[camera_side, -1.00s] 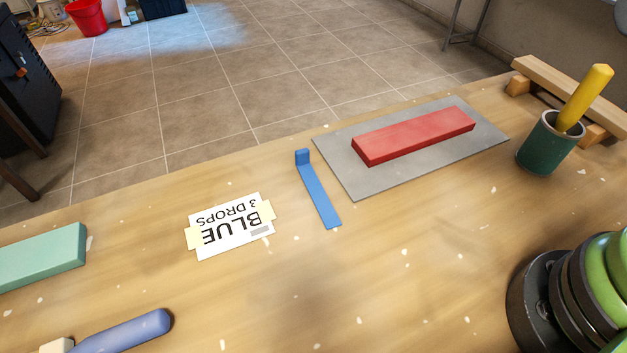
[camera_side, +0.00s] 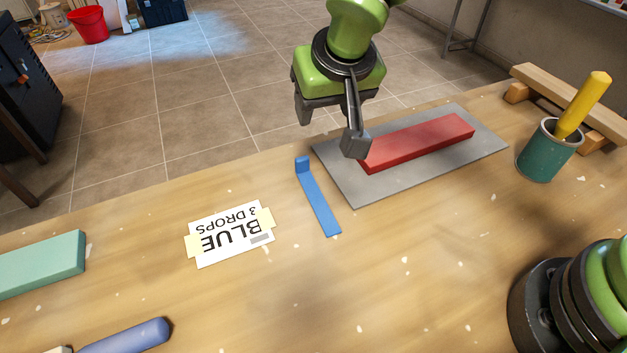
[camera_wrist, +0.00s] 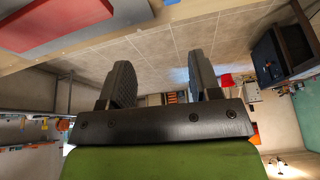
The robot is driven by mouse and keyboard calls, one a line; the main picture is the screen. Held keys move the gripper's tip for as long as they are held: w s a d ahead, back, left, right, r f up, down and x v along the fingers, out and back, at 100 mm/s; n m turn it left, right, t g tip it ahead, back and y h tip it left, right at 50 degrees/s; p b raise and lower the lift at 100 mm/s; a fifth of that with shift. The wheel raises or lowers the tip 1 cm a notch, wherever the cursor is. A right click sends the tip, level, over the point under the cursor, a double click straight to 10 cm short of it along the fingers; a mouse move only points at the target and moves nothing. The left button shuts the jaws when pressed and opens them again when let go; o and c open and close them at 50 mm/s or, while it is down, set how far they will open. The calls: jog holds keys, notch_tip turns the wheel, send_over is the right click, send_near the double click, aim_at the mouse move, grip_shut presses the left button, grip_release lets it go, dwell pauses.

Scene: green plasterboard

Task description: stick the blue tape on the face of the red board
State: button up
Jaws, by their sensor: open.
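The blue tape (camera_side: 319,205) is a flat strip on the wooden bench with a small upright tab (camera_side: 302,164) at its far end. The red board (camera_side: 420,142) lies on a grey plate (camera_side: 362,194) to the right of the tape. It also shows at the top left of the wrist view (camera_wrist: 62,22). My gripper (camera_side: 328,130) is open and empty. It hangs in the air, and in the side view its near finger overlaps the left end of the board. Whether it touches anything cannot be told.
A green cup (camera_side: 546,150) with a yellow-handled tool (camera_side: 584,104) stands right of the plate, by a wooden rail (camera_side: 572,92). A paper card (camera_side: 231,234) lies left of the tape. A teal block (camera_side: 42,264) and a blue handle (camera_side: 126,337) lie further left. The front middle is clear.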

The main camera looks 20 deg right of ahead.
send_near(304, 161)
jog(key=shift+n, duration=0.3)
jog(key=x, duration=0.4)
jog(key=shift+a, duration=0.2)
jog(key=shift+x, duration=3)
jog(key=shift+d, duration=0.15)
grip_shut()
